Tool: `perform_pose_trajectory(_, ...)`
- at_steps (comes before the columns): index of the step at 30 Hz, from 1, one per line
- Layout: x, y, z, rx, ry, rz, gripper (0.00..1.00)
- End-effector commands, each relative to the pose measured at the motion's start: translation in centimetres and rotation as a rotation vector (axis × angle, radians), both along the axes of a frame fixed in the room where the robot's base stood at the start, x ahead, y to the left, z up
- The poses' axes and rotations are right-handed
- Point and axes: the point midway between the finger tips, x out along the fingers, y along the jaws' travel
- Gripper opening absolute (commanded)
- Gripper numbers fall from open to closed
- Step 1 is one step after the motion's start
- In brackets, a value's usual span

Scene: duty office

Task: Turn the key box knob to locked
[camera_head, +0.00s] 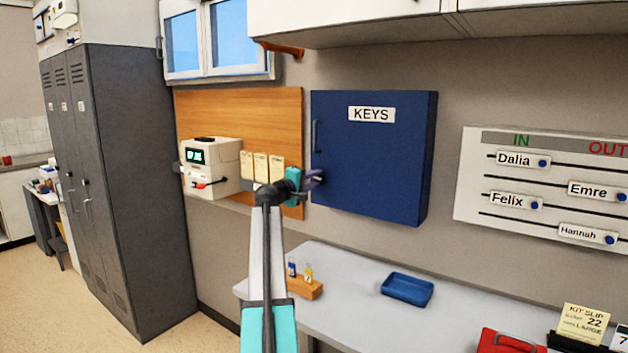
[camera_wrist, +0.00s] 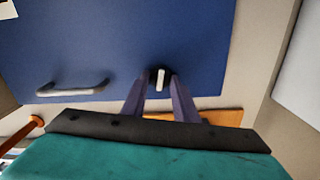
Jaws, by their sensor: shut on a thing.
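The blue key box (camera_head: 372,150), labelled KEYS, hangs shut on the wall, and its door fills much of the wrist view (camera_wrist: 150,40). A dark handle (camera_head: 317,136) is on its left side; it looks light grey in the wrist view (camera_wrist: 72,90). The knob (camera_wrist: 160,78), dark and round with a pale bar, sits on the door near one edge. My gripper (camera_head: 316,178) is at the door's lower left, and in the wrist view its fingertips (camera_wrist: 160,84) are closed on the knob from both sides. Fingers and arm hide the knob in the head view.
A white device (camera_head: 210,167) with a green display is on the wooden board (camera_head: 270,112) left of the key box. A desk (camera_head: 355,285) below holds a blue tray (camera_head: 408,289) and a small wooden block (camera_head: 303,287). A magnet board (camera_head: 545,190) hangs at right.

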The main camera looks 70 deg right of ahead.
Motion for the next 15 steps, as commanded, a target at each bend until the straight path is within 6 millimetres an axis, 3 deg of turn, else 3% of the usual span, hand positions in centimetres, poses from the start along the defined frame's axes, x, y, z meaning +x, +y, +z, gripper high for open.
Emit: perform_pose_trajectory(15, 0.19, 0.0, 0.02, 0.051, 0.206, 0.004, 0.04)
